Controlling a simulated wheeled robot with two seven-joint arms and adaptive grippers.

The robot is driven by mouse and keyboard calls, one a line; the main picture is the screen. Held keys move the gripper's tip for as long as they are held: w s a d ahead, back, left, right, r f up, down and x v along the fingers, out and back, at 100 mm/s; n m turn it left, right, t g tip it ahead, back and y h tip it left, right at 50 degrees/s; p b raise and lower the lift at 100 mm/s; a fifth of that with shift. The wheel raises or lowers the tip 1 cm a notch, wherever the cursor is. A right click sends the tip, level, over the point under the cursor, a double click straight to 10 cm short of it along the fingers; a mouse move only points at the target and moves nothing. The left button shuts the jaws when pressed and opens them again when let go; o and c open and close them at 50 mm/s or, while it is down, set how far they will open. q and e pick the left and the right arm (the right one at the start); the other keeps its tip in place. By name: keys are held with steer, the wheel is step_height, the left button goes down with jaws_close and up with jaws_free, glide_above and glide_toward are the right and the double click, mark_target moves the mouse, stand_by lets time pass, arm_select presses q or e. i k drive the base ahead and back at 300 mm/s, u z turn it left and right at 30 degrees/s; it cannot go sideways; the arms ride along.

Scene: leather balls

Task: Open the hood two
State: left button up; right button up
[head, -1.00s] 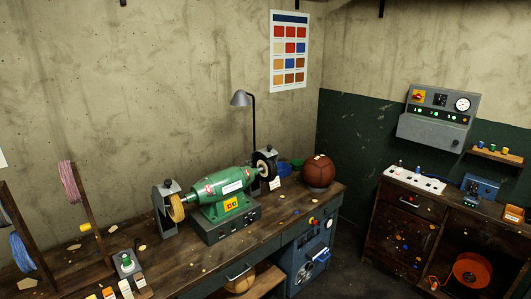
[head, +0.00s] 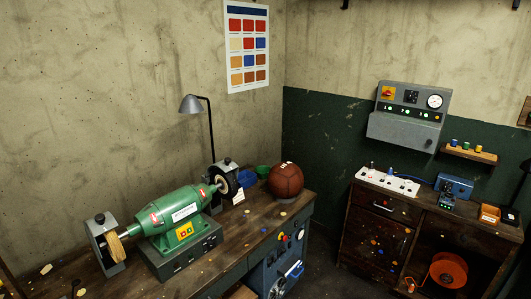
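A green bench polisher (head: 168,220) stands on the wooden workbench (head: 285,218). At its left end a grey hood (head: 97,232) stands behind a tan buffing wheel (head: 115,247). At its right end a second grey hood (head: 217,167) with a dark knob on top stands around a dark-rimmed wheel (head: 228,185). A small white card stands beside the right hood. I cannot read a number on either hood, and cannot tell whether either is open. Neither of my grippers is in view.
A brown leather ball (head: 286,182) sits at the bench's right end. A grey lamp (head: 192,104) rises behind the polisher. A control box (head: 403,130) hangs on the wall above a wooden cabinet (head: 390,228). Dark floor separates bench and cabinet.

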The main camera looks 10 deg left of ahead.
mark_target(227, 165)
steer(key=i, duration=0.8)
steer(key=u, duration=0.7)
steer(key=i, duration=0.75)
steer(key=u, duration=0.6)
